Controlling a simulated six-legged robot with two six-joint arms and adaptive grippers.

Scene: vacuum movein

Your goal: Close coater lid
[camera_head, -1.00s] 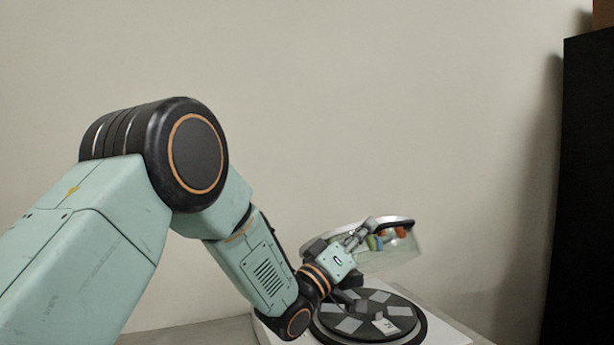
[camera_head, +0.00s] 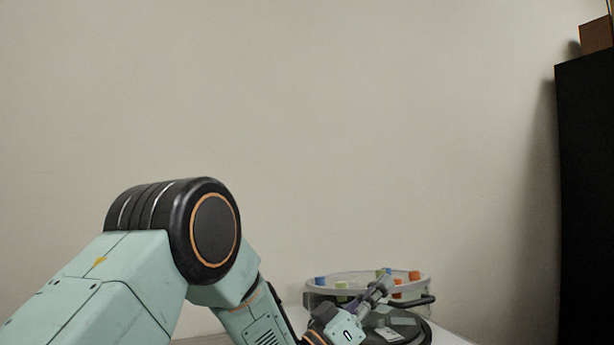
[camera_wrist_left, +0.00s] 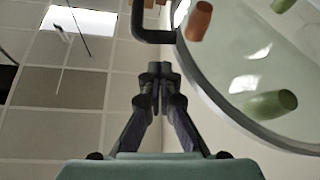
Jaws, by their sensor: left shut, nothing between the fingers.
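The coater lid (camera_head: 318,295) is a clear round cover with a pale rim and coloured pegs. It is tilted low over the dark round coater plate (camera_head: 405,325), with a visible gap at the front right. Its black handle (camera_head: 428,299) is at the front right. My left gripper (camera_head: 382,286) is shut and empty, close beside the lid near the handle; I cannot tell if it touches. In the left wrist view the shut fingertips (camera_wrist_left: 160,75) lie just below the handle (camera_wrist_left: 152,37), left of the lid rim (camera_wrist_left: 225,100). My right gripper is out of view.
A tall black cabinet (camera_head: 585,200) stands at the right with a brown box (camera_head: 596,33) on top. A plain wall (camera_head: 330,120) is behind. The white coater base (camera_head: 447,338) shows at the bottom edge. The space above the lid is clear.

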